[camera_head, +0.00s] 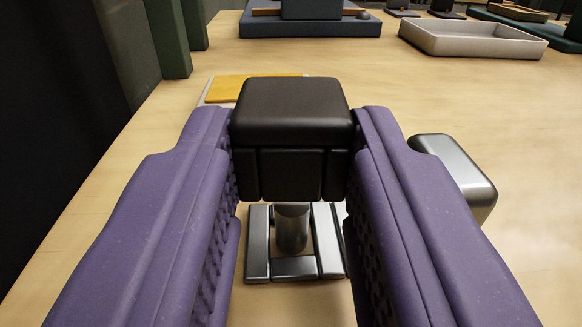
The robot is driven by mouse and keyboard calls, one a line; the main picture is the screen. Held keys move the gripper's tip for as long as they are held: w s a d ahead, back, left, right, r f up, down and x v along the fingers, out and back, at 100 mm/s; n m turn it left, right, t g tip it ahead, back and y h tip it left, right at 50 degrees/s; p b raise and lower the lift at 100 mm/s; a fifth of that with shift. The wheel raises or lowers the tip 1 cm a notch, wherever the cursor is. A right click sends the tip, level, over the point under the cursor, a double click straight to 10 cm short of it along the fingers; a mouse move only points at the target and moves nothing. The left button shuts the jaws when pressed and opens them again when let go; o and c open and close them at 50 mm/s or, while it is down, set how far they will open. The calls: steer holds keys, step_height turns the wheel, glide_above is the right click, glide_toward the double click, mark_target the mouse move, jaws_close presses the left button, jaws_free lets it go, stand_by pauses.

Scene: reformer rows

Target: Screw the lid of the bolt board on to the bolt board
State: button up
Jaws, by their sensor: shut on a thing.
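My gripper (292,160) has two purple fingers and is shut on a black block-shaped lid (290,103) with slotted sides. Below the lid a short metal post (292,228) stands on a base of dark and silver bars, which looks like the bolt board (298,268). The lid is directly above the post in this view. The fingers and the lid hide the post's top, so I cannot tell whether lid and post touch.
A silver rounded block (458,170) stands close to the right finger. A yellow flat piece (235,87) lies behind the lid. A pale tray (470,38) and a blue stand (310,26) are at the back. Green uprights (172,40) stand at the left. The wooden table is clear at right.

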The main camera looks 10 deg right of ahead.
mark_target(291, 306)
steer(key=shift+f+b, duration=1.05)
steer(key=shift+f, duration=0.5)
steer(key=o, duration=1.1)
steer(key=s+a+p, duration=0.1)
steer(key=s+p, duration=0.2)
steer(key=s, duration=0.5)
step_height(291, 306, up, 7)
steer(key=p, duration=0.5)
steer(key=shift+w, duration=0.15)
